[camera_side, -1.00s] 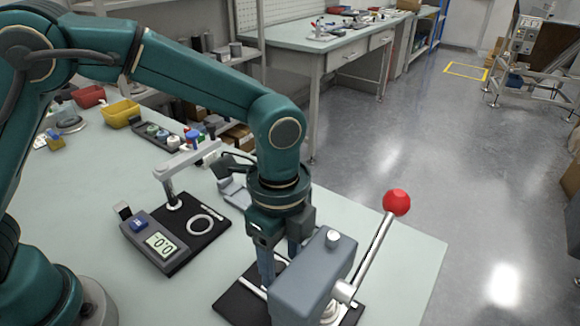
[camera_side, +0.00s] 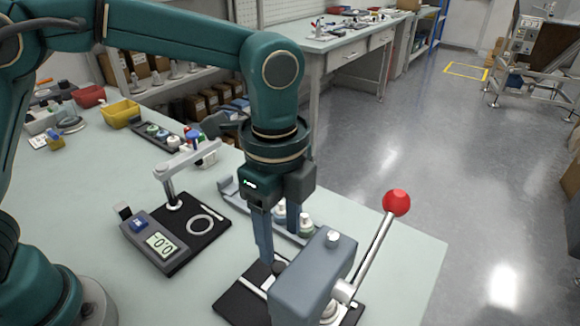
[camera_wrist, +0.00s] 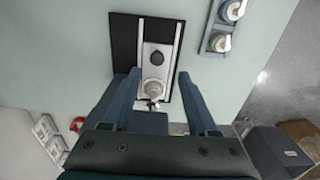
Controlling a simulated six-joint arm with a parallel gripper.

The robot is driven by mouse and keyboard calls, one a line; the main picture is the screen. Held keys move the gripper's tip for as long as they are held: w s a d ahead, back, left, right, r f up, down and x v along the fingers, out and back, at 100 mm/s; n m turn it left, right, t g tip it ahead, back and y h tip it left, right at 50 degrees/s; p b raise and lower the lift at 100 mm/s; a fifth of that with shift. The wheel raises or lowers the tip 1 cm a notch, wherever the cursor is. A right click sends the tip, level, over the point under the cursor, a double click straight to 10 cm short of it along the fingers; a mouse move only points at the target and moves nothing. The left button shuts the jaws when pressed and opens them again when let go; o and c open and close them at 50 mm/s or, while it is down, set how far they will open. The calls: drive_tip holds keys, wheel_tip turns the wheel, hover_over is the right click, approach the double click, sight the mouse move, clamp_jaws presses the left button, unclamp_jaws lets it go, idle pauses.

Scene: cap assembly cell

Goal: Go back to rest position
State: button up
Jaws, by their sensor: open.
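My gripper (camera_side: 280,250) points down and is open, with its fingers close behind the grey head of the lever press (camera_side: 313,280). The press partly hides the fingers in the side view. In the wrist view, my gripper (camera_wrist: 159,75) has its two blue fingers spread apart. Nothing is held between them. Between and beyond the fingertips lies the press base (camera_wrist: 124,40), a black plate with a silver strip. A dark round spot (camera_wrist: 155,57) shows on that strip. My arm reaches over the table from the left, bent down at the wrist.
The press lever ends in a red ball (camera_side: 397,202) at the right. A measuring device (camera_side: 160,245) with a display stands at the left. A grey tray (camera_side: 232,187) with green and white parts lies behind my gripper. A yellow bin (camera_side: 120,112) stands farther back.

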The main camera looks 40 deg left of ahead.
drive_tip(key=s+a+r+n+t, duration=0.2)
drive_tip(key=a+r+n+t, duration=0.3)
drive_tip(key=a+r, duration=0.45)
drive_tip(key=s+a+f+n, duration=0.4)
drive_tip(key=s+a+n, duration=0.2)
drive_tip(key=n, duration=0.6)
drive_tip(key=shift+s+f+n, duration=0.15)
drive_tip(key=shift+s+n, duration=0.25)
drive_tip(key=shift+s, duration=0.65)
